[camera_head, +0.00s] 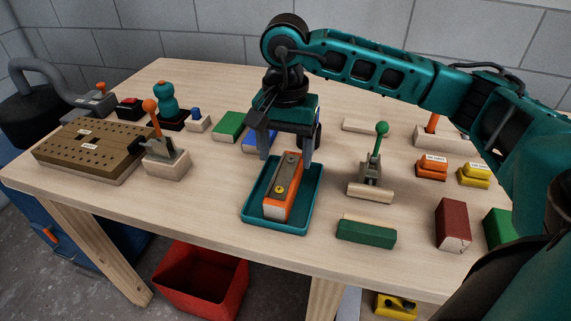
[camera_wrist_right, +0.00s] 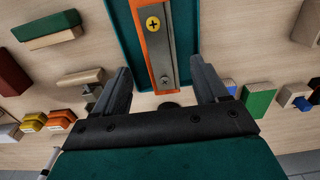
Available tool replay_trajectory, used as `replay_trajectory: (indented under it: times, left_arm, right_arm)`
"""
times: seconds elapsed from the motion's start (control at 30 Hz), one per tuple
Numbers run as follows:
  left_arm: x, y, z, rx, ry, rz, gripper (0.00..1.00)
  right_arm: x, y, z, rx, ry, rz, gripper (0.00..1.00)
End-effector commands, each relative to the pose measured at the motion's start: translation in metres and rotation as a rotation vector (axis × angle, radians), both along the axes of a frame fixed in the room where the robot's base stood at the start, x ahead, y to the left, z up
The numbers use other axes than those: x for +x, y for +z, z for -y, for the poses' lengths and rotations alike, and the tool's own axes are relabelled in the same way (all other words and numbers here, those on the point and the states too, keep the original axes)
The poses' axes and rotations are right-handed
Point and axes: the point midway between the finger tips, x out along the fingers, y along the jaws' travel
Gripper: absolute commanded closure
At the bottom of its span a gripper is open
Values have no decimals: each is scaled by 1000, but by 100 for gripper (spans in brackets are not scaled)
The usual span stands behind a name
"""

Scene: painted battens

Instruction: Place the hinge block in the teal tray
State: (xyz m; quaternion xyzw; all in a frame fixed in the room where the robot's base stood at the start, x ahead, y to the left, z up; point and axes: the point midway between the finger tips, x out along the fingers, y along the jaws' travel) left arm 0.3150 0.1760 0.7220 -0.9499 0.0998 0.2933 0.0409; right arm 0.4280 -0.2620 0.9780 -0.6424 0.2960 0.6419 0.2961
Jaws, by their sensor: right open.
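The hinge block, an orange block with a grey metal strip and a brass screw on top (camera_head: 283,187), lies inside the teal tray (camera_head: 248,213) near the table's front edge. My right gripper (camera_head: 287,157) is open over the back end of the tray, its fingers spread to either side of the block's far end. In the right wrist view the block (camera_wrist_right: 155,45) lies ahead between the open fingers (camera_wrist_right: 165,85), with a gap on each side, and the tray's rim (camera_wrist_right: 124,45) shows beside it. My left gripper is not in view.
A green-knobbed lever fixture (camera_head: 371,180) stands right of the tray, with a green batten (camera_head: 366,232) in front of it. A pegboard block (camera_head: 90,146) and orange-knobbed lever (camera_head: 166,160) stand at left. A red bin (camera_head: 203,290) is below the table.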

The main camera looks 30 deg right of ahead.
Motion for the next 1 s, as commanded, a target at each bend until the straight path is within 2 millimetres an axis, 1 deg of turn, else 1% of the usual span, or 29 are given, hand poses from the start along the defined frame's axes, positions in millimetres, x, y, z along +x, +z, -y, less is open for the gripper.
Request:
replay_trajectory:
  times: [0.03, 0.2, 0.3, 0.4, 0.53, 1.0]
  left_arm:
    - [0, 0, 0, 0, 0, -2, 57]
    - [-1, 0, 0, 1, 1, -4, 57]
    - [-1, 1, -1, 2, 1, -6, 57]
    - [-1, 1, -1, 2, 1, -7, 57]
    - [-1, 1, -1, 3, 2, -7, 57]
    - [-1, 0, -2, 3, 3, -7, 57]
  right_arm:
    - [1, 14, -1, 1, 1, 6, 27]
    - [1, 47, 0, 0, 0, 4, 27]
    - [1, 61, 0, 1, -1, 1, 27]
    - [0, 69, 0, 0, 0, 1, 27]
    - [0, 73, 0, -1, 0, -1, 27]
    - [0, 73, 0, 0, 0, 0, 27]
